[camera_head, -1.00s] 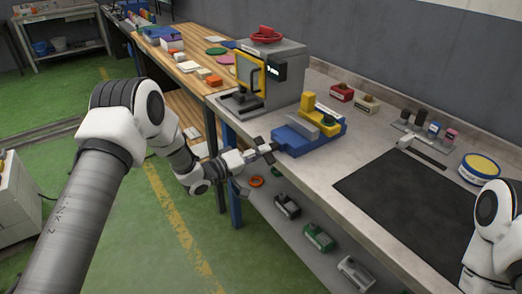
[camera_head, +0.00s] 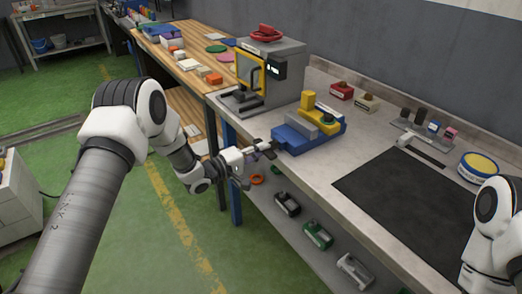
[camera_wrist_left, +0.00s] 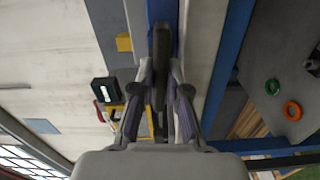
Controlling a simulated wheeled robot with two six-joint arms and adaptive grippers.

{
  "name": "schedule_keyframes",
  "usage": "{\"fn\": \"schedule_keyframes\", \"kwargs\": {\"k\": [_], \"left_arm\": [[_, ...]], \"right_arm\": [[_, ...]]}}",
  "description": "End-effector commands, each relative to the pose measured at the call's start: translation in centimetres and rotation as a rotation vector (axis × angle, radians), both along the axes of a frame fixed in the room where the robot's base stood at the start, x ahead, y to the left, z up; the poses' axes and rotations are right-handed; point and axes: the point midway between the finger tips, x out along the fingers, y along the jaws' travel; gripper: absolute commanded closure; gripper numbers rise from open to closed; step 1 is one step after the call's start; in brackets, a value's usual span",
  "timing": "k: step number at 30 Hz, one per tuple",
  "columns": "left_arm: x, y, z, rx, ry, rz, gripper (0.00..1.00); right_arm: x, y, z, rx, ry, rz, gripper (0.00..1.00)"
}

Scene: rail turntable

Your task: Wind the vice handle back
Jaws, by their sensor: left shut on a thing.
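The vice has a blue base (camera_head: 292,139) and a yellow jaw (camera_head: 309,102), and sits near the bench's front edge in the head view. Its dark handle (camera_wrist_left: 160,72) shows in the left wrist view, running up between my fingers in front of the blue vice body (camera_wrist_left: 163,12). My left gripper (camera_head: 266,151) is at the near left end of the vice, just off the bench edge. In the left wrist view the gripper (camera_wrist_left: 160,108) is shut on the handle, one finger on each side. My right arm shows at the lower right, its gripper out of view.
A grey machine (camera_head: 270,80) with a yellow-framed door stands left of the vice. A black mat (camera_head: 410,192) lies to the right. Under the bench, a shelf (camera_head: 292,232) holds several small items. Green floor is open below my left arm.

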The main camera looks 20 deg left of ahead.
Motion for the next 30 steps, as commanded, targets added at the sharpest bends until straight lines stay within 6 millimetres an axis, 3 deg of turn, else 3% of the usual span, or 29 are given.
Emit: {"fn": "schedule_keyframes", "kwargs": {"k": [4, 6, 7, 19, 30], "left_arm": [[-0.1, -0.1, -0.3, 0.003, 0.006, -0.003, 1.0], [-0.1, -0.1, -0.3, 0.003, 0.006, -0.002, 0.68], [-0.1, -0.1, -0.3, 0.002, 0.005, -0.003, 0.6], [-0.7, 0.6, -0.1, 0.001, 0.003, 0.0, 0.6], [-7.5, 6.0, -0.1, -0.003, 0.003, 0.003, 0.6]], "right_arm": [[0.0, 0.0, 0.0, 0.0, 0.0, 0.0, 0.6], [0.0, 0.0, 0.0, 0.0, 0.0, 0.0, 0.6], [0.0, 0.0, 0.0, 0.0, 0.0, 0.0, 0.6], [0.0, 0.0, 0.0, 0.0, 0.0, 0.0, 0.6], [0.0, 0.0, 0.0, 0.0, 0.0, 0.0, 0.6]]}}
